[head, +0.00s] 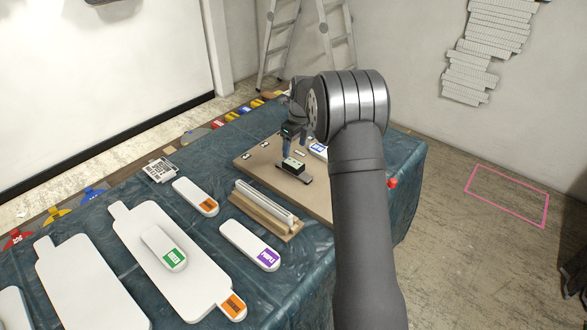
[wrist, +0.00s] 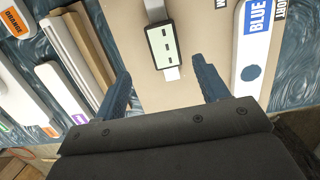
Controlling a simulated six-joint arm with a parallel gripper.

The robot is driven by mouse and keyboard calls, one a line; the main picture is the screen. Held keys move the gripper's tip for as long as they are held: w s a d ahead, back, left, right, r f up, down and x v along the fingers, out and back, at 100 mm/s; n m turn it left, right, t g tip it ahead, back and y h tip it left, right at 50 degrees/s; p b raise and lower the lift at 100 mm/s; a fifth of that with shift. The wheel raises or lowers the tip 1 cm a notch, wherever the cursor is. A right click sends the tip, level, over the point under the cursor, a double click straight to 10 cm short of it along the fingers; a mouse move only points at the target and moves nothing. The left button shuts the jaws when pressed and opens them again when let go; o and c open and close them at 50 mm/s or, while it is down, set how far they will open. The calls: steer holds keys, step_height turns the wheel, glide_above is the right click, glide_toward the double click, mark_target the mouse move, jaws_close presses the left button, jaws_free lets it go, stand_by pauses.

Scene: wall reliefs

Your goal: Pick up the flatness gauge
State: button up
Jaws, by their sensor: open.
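What looks like the flatness gauge (head: 293,166) is a small dark-framed block with a pale green face. It lies on the tan board in the head view. In the wrist view the gauge (wrist: 163,43) shows dark marks on its face and a pale grey strip sticking out at both ends. My gripper (head: 291,148) is above the gauge, with its blue fingers pointing down. In the wrist view my gripper (wrist: 163,82) is open and empty, its fingers apart on either side of the gauge's near end. My arm hides part of the board in the head view.
A white bar in a wooden holder (head: 262,219) stands left of the gauge. A white blue-labelled piece (wrist: 252,50) lies close right in the wrist view. Several white labelled panels (head: 155,250) cover the table's left side. A ladder (head: 280,40) stands behind.

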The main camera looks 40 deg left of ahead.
mark_target(294, 163)
steer(key=f, duration=0.6)
steer(key=a+f, duration=0.1)
steer(key=f, duration=0.2)
steer(key=shift+w+a, duration=0.1)
steer(key=shift+w, duration=0.2)
steer(key=c, duration=1.2)
